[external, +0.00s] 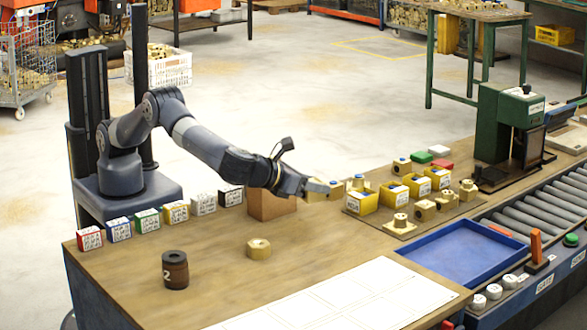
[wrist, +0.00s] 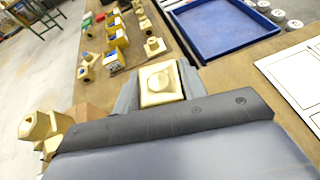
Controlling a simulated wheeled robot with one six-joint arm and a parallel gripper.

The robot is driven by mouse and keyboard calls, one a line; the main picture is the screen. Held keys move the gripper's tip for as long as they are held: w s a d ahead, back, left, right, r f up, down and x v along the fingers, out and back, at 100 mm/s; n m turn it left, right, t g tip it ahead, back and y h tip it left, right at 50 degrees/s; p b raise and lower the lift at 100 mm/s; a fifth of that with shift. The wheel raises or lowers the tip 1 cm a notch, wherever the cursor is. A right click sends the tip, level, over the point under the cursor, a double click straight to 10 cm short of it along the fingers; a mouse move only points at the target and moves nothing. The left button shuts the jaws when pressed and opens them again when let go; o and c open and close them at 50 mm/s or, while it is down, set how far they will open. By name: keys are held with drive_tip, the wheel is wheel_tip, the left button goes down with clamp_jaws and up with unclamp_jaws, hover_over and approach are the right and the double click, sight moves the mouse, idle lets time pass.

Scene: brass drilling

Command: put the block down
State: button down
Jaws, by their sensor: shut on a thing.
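My gripper (external: 318,188) is stretched out above the table to the left of the yellow bins. It is shut on a brass block (wrist: 160,82) with a round raised top, held between the grey fingers in the wrist view. In the external view the held block (external: 322,192) is partly covered by the fingers. It appears to be above the wooden table top (external: 215,270), apart from it. A similar brass block (external: 258,249) stands alone on the table, nearer the camera.
Yellow bins (external: 362,201) and several brass parts lie right of my gripper, beside a blue tray (external: 465,250). A cardboard box (external: 270,206) stands beneath my arm. A dark numbered cylinder (external: 175,270), labelled cubes (external: 147,222) and a white marked sheet (external: 350,300) are also on the table.

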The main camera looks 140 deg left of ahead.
drive_tip(key=s+d+m+t+b, duration=0.25)
drive_tip(key=s+d+b, duration=0.25)
drive_tip(key=s+d, duration=1.2)
drive_tip(key=shift+t+h, duration=0.25)
drive_tip(key=shift+h, duration=0.05)
drive_tip(key=shift+w+d+f+p, duration=0.1)
drive_tip(key=shift+w+f+p, duration=0.1)
drive_tip(key=shift+f, duration=1.3)
drive_tip(key=shift+w+d+f+p, duration=0.1)
drive_tip(key=shift+w+d+f, duration=0.05)
drive_tip(key=shift+f, duration=1.35)
drive_tip(key=shift+w+d+f+p, duration=0.1)
drive_tip(key=shift+w+f+p, duration=0.1)
drive_tip(key=shift+f, duration=1.3)
drive_tip(key=shift+f+b, duration=0.2)
drive_tip(key=shift+b, duration=0.1)
drive_tip(key=c, duration=0.8)
unclamp_jaws()
drive_tip(key=shift+c, duration=0.2)
drive_tip(key=shift+r, duration=0.1)
drive_tip(key=shift+r+p, duration=0.2)
drive_tip(key=shift+p, duration=0.2)
drive_tip(key=b+v, duration=0.1)
drive_tip(key=v, duration=1.1)
drive_tip(key=shift+b, duration=0.35)
